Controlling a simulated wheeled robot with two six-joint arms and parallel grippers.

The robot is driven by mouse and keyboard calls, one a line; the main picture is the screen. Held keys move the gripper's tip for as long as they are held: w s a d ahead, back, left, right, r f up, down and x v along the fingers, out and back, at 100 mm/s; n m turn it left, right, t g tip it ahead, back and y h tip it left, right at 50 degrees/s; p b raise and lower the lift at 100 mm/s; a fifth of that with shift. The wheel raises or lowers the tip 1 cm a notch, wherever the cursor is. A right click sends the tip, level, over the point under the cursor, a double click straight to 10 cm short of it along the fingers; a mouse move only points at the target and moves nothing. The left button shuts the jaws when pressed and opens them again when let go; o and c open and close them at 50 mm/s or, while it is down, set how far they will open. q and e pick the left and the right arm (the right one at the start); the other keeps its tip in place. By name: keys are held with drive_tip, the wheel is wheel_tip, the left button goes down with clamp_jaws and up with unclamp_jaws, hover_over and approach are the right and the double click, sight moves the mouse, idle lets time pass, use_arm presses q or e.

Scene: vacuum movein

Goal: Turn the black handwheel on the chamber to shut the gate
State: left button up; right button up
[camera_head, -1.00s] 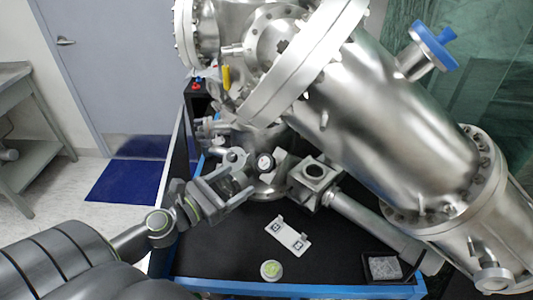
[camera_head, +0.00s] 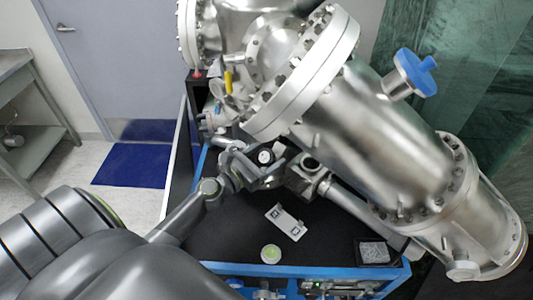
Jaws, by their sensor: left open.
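The large steel chamber (camera_head: 375,130) fills the upper middle and right, slanting down to the right. A small round black part with a pale centre (camera_head: 265,156) sits below its big flange and looks like the black handwheel. My left gripper (camera_head: 268,172) is open, with its fingers at and just below this black part. I cannot tell whether the fingers touch it or are around it. The gripper and the fittings overlap, so much of the wheel is hidden. The gate itself cannot be made out. My right gripper is not in view.
A flat plate with two square markers (camera_head: 286,222), a round dish with a greenish top (camera_head: 270,253) and a black tray (camera_head: 374,252) lie on the dark bench top (camera_head: 222,240). A steel tube and square fitting stand just right of the gripper.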

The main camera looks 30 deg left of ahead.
use_arm(q)
drive_tip(key=shift+c, duration=0.4)
drive_tip(key=c, duration=0.9)
drive_tip(key=shift+f+m+h+b, duration=0.1)
drive_tip(key=shift+m+h+b, duration=0.2)
drive_tip(key=shift+m+b, duration=0.1)
drive_tip(key=m+g+h+b, duration=0.1)
drive_tip(key=m+h+b, duration=0.1)
drive_tip(key=shift+f+m, duration=0.1)
drive_tip(key=shift+m, duration=0.3)
drive_tip(key=m+g+h+b, duration=0.1)
drive_tip(key=m, duration=0.1)
drive_tip(key=m+g+h+b, duration=0.1)
drive_tip(key=m+h+b, duration=0.1)
drive_tip(key=shift+m+g, duration=0.3)
drive_tip(key=shift+m, duration=0.1)
drive_tip(key=m+g+h+b, duration=0.1)
drive_tip(key=m+g+b, duration=0.1)
drive_tip(key=m+g, duration=0.1)
drive_tip(key=shift+d+m, duration=0.1)
drive_tip(key=shift+m, duration=0.6)
drive_tip(key=m+g+h, duration=0.1)
drive_tip(key=m+g, duration=0.1)
drive_tip(key=m, duration=0.1)
drive_tip(key=shift+s+m+g, duration=0.1)
drive_tip(key=shift+m+g, duration=0.5)
drive_tip(key=shift+m, duration=0.1)
drive_tip(key=shift+g, duration=0.3)
